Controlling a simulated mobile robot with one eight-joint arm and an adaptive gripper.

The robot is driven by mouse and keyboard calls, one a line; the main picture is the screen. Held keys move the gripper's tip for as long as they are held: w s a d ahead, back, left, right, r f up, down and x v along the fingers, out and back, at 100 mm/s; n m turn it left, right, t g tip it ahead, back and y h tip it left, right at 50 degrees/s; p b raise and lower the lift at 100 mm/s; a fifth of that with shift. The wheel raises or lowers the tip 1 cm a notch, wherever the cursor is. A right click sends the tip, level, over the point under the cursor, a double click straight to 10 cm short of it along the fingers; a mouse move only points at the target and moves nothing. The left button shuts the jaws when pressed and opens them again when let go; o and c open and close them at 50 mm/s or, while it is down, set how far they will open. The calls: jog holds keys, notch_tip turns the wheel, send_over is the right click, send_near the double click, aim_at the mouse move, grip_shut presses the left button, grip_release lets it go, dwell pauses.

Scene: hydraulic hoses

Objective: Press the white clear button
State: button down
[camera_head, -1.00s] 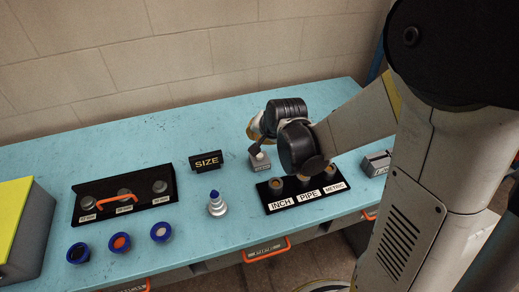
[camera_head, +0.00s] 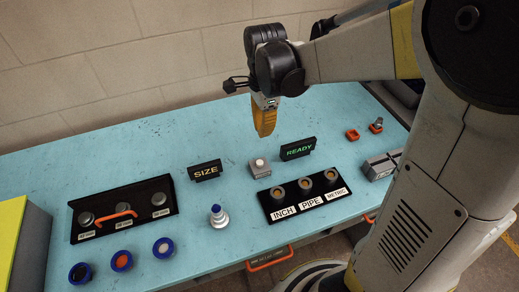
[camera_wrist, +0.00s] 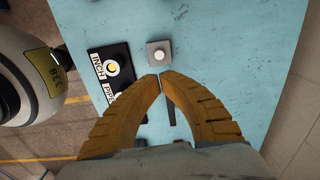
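The white button (camera_head: 259,162) sits on a small grey box (camera_head: 261,171) on the blue table, between the SIZE and READY signs. The button also shows in the wrist view (camera_wrist: 159,56), just beyond my fingertips. My gripper (camera_head: 265,130) hangs above the table, a little behind the button in the head view, with clear space between. In the wrist view the two orange ribbed fingers (camera_wrist: 160,78) meet at their tips with nothing between them.
A black INCH, PIPE, METRIC holder (camera_head: 305,195) stands in front of the button. The SIZE sign (camera_head: 206,170) is left and the green-lit READY sign (camera_head: 298,149) right. A silver fitting with a blue tip (camera_head: 218,216) stands front left. Bare table lies behind the signs.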

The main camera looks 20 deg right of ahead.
aim_at(263, 163)
jog(key=shift+s+r, duration=0.2)
jog(key=shift+r, duration=0.05)
jog(key=shift+f, duration=0.1)
notch_tip(263, 163, down, 14)
jog(key=b, duration=0.5)
